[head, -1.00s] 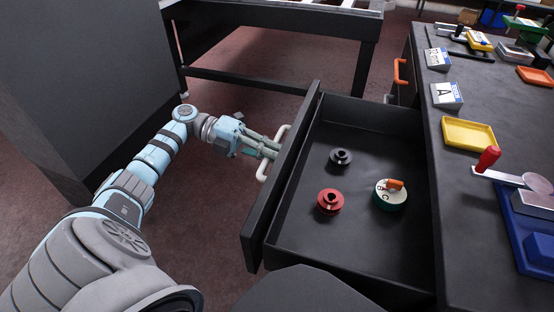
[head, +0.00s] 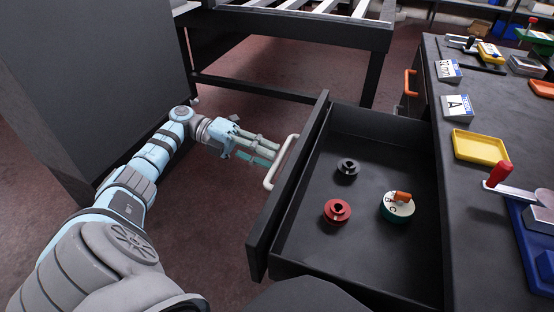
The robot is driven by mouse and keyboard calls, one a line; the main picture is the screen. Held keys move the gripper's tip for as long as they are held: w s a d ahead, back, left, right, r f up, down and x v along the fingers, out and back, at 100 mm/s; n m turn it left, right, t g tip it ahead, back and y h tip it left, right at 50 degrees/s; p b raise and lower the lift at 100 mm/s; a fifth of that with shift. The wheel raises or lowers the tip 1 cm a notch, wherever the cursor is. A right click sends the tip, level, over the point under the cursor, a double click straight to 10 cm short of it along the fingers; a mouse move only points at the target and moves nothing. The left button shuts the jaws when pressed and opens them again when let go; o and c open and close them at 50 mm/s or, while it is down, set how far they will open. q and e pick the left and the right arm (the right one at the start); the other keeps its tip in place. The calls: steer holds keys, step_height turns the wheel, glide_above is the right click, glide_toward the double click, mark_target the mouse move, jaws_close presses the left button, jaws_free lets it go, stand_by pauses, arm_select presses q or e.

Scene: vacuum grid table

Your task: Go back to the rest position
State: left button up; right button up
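My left gripper (head: 262,154) is in front of the open drawer, to the left of its white handle (head: 283,163). Its fingers are spread apart with nothing between them, and a small gap shows between them and the handle. The black drawer (head: 310,248) is pulled out. In it lie a red round part (head: 336,212), a small black round part (head: 347,171) and a green-and-white round part (head: 397,208) with an orange piece on top. My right gripper is not in view.
The dark workbench (head: 466,211) on the right carries a yellow tray (head: 480,146), a blue fixture with a red-handled lever (head: 498,175) and label stands. A dark cabinet (head: 90,80) stands at the left, a slatted table (head: 290,22) at the back. Open floor lies between.

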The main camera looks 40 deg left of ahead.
arm_select(q)
steer(key=v, duration=0.3)
steer(key=shift+s+a+r, duration=0.1)
steer(key=shift+s+a, duration=0.05)
steer(key=shift+a, duration=0.15)
